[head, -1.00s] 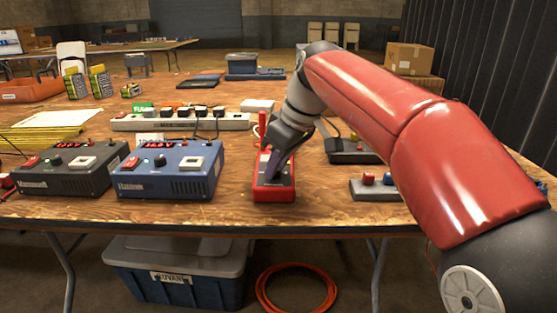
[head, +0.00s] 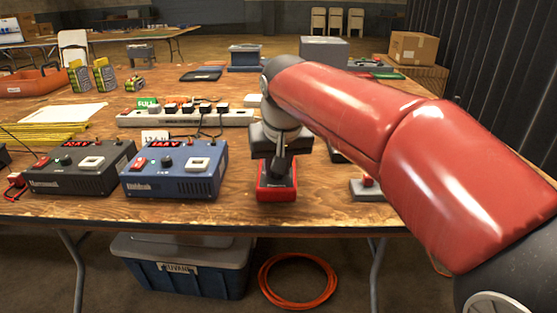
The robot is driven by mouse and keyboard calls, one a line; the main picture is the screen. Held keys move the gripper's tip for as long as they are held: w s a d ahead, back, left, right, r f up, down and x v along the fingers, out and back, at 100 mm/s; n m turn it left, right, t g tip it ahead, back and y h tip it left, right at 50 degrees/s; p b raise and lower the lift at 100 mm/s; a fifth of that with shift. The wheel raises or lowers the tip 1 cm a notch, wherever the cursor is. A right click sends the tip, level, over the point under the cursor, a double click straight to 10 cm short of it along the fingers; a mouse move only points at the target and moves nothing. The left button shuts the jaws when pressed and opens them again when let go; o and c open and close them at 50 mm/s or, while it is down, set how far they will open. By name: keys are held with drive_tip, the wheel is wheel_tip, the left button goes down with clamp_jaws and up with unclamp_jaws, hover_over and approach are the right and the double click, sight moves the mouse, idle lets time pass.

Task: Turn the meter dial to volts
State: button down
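The meter (head: 276,194) is a small red box with a dark face, near the front edge of the wooden table, right of the blue charger. My gripper (head: 277,172) points down over it and covers most of its face. Its dark fingers reach to the meter's face. The dial is hidden behind the gripper, so I cannot see its setting or whether the fingers touch it. I cannot make out the gap between the fingertips.
A blue charger (head: 172,184) and a black charger (head: 78,178) with lit red displays stand left of the meter. A power strip (head: 190,118) with several plugs lies behind them. A grey block with a red knob (head: 368,190) is to the right, partly behind my arm.

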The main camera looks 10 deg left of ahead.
drive_tip(key=shift+m, duration=0.4)
drive_tip(key=c, duration=1.2)
unclamp_jaws()
drive_tip(key=p+v, duration=0.1)
drive_tip(key=v, duration=0.6)
drive_tip(key=shift+s+r, duration=0.15)
drive_tip(key=shift+r, duration=0.25)
